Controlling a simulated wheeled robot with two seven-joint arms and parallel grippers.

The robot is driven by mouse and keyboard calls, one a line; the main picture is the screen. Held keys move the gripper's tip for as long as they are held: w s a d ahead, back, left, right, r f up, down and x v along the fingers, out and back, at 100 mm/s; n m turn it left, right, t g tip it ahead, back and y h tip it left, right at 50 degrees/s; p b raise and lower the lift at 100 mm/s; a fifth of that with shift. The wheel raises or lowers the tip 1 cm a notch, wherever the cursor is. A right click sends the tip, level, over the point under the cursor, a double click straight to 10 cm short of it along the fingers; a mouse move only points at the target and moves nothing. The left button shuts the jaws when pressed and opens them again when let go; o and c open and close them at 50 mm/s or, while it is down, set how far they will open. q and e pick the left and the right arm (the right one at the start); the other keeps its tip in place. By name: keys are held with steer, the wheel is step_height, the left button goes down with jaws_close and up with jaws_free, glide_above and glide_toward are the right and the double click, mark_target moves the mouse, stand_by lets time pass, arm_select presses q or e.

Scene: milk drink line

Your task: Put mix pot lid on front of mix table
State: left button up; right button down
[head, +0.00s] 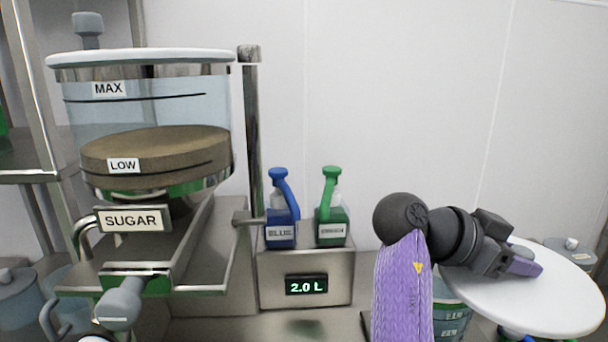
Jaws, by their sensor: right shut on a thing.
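The mix pot lid (560,305) is a large white disc at the right. My right gripper (520,266), with purple fingers, is shut on it at its upper side. The gripped part is hidden by the gripper. The lid looks slightly tilted and held up in the air. A clear container with markings (452,322), perhaps the mix pot, shows partly below the lid's left edge, behind my purple right arm. The steel mix table is mostly out of view below, and its front cannot be made out. My left gripper is not in view.
A sugar dispenser (133,219) with a clear hopper stands at the left. A blue bottle (281,235) and a green bottle (331,229) stand on a steel box with a 2.0 L display (307,285). A grey lidded pot (572,250) stands behind the lid.

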steer(key=s+d+r+m+g, duration=0.2)
steer(key=d, duration=0.4)
steer(key=s+d+r+m+g, duration=0.1)
steer(key=s+d+r+g, duration=0.1)
steer(key=d, duration=0.3)
steer(key=s+d+r+m+g+y, duration=0.35)
steer(key=s+d+r, duration=0.3)
steer(key=s, duration=0.25)
steer(key=s+d+r+m+g+y, duration=0.3)
steer(key=s+d+r+m+g, duration=0.15)
steer(key=s+r, duration=0.45)
steer(key=w+d+f+n+t+h, duration=0.5)
steer(key=w+f+n+t+h, duration=0.2)
steer(key=w+f+n+t, duration=0.25)
steer(key=w+a+f+n+t+y, duration=0.6)
steer(key=w+f+n+t, duration=0.35)
steer(key=n+t, duration=0.3)
steer(key=s+a+f+n+y, duration=0.1)
steer(key=a+f+n+y, duration=0.3)
steer(key=a, duration=0.7)
steer(key=s+a+f+n+g+y, duration=0.1)
steer(key=a+f+n+y, duration=0.3)
steer(key=a+n+y, duration=0.4)
steer(key=s+a+f+n+g+y, duration=0.1)
steer(key=a+f+n+y, duration=0.4)
steer(key=a, duration=0.9)
steer(key=s+n+y, duration=0.1)
steer(key=y, duration=0.2)
steer(key=shift+s+a, duration=0.2)
steer(key=shift+a, duration=0.05)
